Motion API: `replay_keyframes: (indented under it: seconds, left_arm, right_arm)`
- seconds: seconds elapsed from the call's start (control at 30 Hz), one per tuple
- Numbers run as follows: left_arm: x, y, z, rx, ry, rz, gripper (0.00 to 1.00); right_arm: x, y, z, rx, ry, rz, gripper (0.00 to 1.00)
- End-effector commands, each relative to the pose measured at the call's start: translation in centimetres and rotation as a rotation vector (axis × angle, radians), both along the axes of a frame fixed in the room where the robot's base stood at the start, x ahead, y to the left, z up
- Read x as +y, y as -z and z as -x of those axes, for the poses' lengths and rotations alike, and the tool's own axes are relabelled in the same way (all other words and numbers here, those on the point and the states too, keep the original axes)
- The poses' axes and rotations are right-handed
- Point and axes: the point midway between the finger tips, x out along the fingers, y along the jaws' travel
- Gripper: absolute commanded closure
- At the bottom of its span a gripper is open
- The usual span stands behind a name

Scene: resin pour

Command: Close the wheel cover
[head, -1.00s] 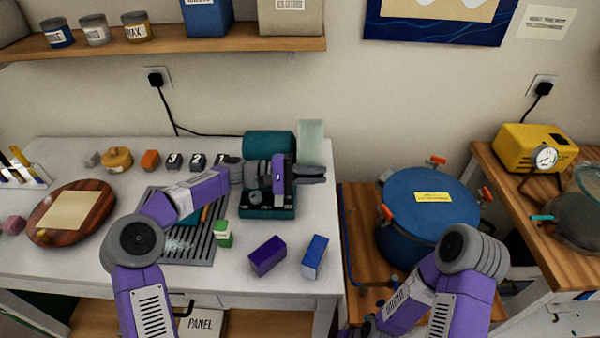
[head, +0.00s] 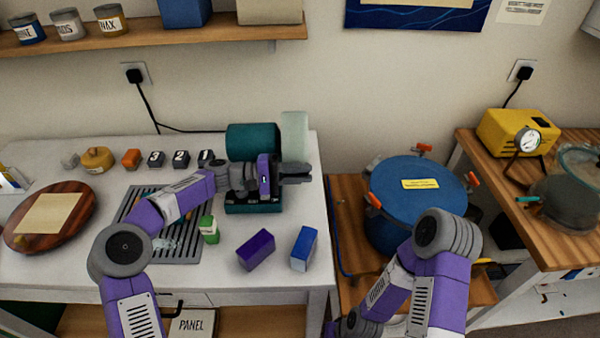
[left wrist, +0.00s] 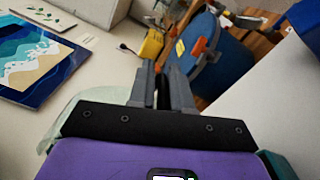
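The wheel machine is a teal unit with a horizontal drum (head: 252,139) and a low base (head: 250,208) at the back right of the white bench. A pale green panel (head: 295,136) stands upright at the drum's right end and looks like the wheel cover; it seems raised. My left gripper (head: 296,173) is in front of the drum and panel, above the base, pointing right. The gripper and forearm hide the middle of the machine. The right gripper is out of view; only the right arm shows.
A purple block (head: 256,250), a blue block (head: 304,248) and a green bottle (head: 209,228) stand in front of the machine. A slotted grey tray (head: 178,247) lies left. A blue pot (head: 415,200) stands on a lower wooden stand right of the bench.

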Motion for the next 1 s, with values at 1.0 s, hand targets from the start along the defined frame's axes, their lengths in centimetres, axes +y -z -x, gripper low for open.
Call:
replay_keyframes:
  seconds: [1.0]
  left_arm:
    - [6.5,0.5,-0.2,0.007,-0.005,-0.007,0.64]
  right_arm:
    - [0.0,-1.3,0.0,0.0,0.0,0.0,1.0]
